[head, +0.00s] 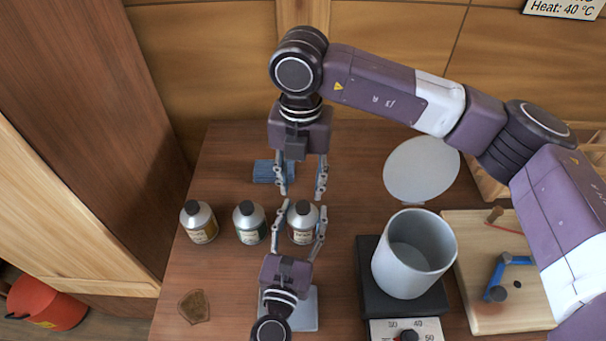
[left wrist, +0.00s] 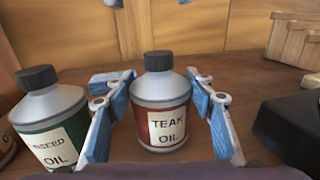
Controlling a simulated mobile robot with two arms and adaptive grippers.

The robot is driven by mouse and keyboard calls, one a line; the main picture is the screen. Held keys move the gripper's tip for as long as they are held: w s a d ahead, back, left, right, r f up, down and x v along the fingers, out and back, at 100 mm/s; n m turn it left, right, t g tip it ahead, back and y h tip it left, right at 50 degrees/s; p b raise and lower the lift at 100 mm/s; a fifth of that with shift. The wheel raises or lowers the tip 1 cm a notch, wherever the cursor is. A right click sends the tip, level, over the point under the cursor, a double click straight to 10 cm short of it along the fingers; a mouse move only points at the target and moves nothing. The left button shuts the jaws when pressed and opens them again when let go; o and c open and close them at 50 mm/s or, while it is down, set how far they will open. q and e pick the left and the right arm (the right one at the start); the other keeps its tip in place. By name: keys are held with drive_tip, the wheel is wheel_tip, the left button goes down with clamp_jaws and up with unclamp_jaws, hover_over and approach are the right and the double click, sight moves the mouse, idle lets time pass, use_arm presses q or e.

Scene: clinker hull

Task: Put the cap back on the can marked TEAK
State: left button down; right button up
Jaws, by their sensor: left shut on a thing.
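The TEAK can (left wrist: 161,115) has a grey shoulder and a red body with a white label reading TEAK OIL. It stands upright on the table, at the right end of the row of cans in the head view (head: 302,234). A black cap (left wrist: 158,61) sits on its neck; whether it is screwed tight I cannot tell. My left gripper (head: 302,218) is shut on the can, one finger on each side.
A LINSEED can (head: 249,224) and another capped can (head: 199,223) stand to the left. A blue folded cloth (head: 263,171) lies behind. A grey pot (head: 413,262) on a hot plate (head: 374,309), a pale disc (head: 421,168) and a wooden board (head: 470,285) fill the right.

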drive_tip(key=n, duration=0.4)
drive_tip(key=shift+r, duration=0.2)
drive_tip(key=n, duration=0.3)
drive_tip(key=shift+d+r+n, duration=0.1)
drive_tip(key=shift+r+n, duration=0.05)
drive_tip(key=shift+n, duration=0.25)
drive_tip(key=n, duration=0.3)
drive_tip(key=shift+r+n, duration=0.1)
drive_tip(key=shift+n, duration=0.3)
drive_tip(key=n, duration=0.3)
drive_tip(key=shift+r+n, duration=0.15)
drive_tip(key=shift+n, duration=0.15)
drive_tip(key=n, duration=0.3)
drive_tip(key=shift+r+n, duration=0.15)
drive_tip(key=shift+n, duration=0.25)
drive_tip(key=n, duration=0.3)
drive_tip(key=shift+r+n, duration=0.15)
drive_tip(key=shift+n, duration=0.25)
drive_tip(key=n, duration=0.6)
drive_tip(key=shift+d+r, duration=0.1)
drive_tip(key=shift+r, duration=0.1)
